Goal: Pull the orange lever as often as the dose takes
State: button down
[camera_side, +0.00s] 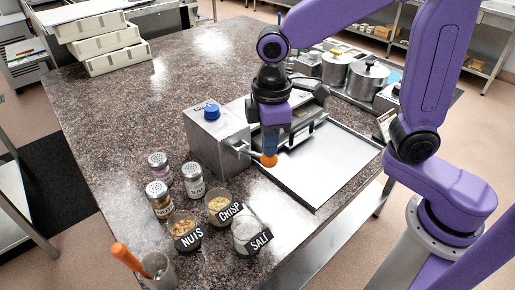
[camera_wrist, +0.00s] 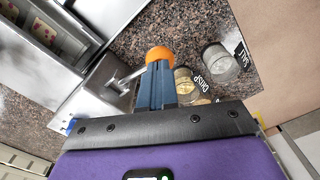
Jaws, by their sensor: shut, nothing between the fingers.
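The orange lever knob (camera_side: 269,160) sits at the end of a metal rod on the front of the steel dosing machine (camera_side: 215,145), which has a blue cap on top. In the wrist view the orange knob (camera_wrist: 159,54) shows just beyond my fingertips, with its rod (camera_wrist: 125,78) running left to the machine. My gripper (camera_side: 270,150) points down with its blue fingers shut, right at the knob; they seem to touch it or stop just short, I cannot tell which. Nothing shows between the fingers. In the wrist view my gripper (camera_wrist: 157,68) hides part of the knob.
A flat metal tray (camera_side: 345,165) lies right of the machine. Glass pots marked NUTS (camera_side: 184,229), CRISP (camera_side: 220,209) and SALT (camera_side: 246,236) and several shakers (camera_side: 192,178) stand in front. White drawers (camera_side: 105,45) stack at the back left. Lidded steel pots (camera_side: 337,68) stand behind.

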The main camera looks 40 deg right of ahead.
aim_at(268, 164)
jog(key=shift+s+f, duration=0.15)
jog(key=shift+f, duration=1.95)
jog(key=shift+w+f, duration=0.25)
jog(key=shift+f, duration=1)
jog(key=shift+r, duration=6.55)
jog(key=s+d+f, duration=0.3)
jog(key=s+d, duration=0.3)
jog(key=s, duration=0.2)
jog(key=s+d+f, duration=0.4)
jog(key=s+d, duration=0.3)
jog(key=s, duration=0.2)
jog(key=shift+s+d+f+n, duration=0.15)
jog(key=shift+s+f+n, duration=0.15)
